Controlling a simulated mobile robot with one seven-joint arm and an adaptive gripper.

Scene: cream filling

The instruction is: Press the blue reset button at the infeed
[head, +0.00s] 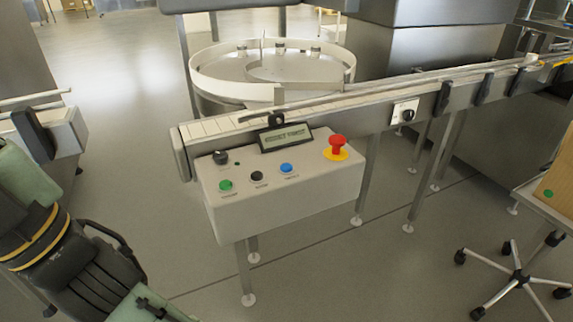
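The blue button (287,168) is a small round cap on the sloped top of a light grey control box (290,203) at the middle of the head view. It sits right of a black button (257,176) and a green button (225,186), with a small label below it that is too small to read. Nothing touches or covers it. Green and black links of my arm show at the lower left, well apart from the box. I cannot make out my gripper's fingers in this view.
A red emergency stop (337,146) on a yellow base rises right of the blue button. A small display (286,137) and a black knob (220,157) stand behind the buttons. The conveyor (385,97) runs behind the box. A wheeled chair base (517,276) is at lower right.

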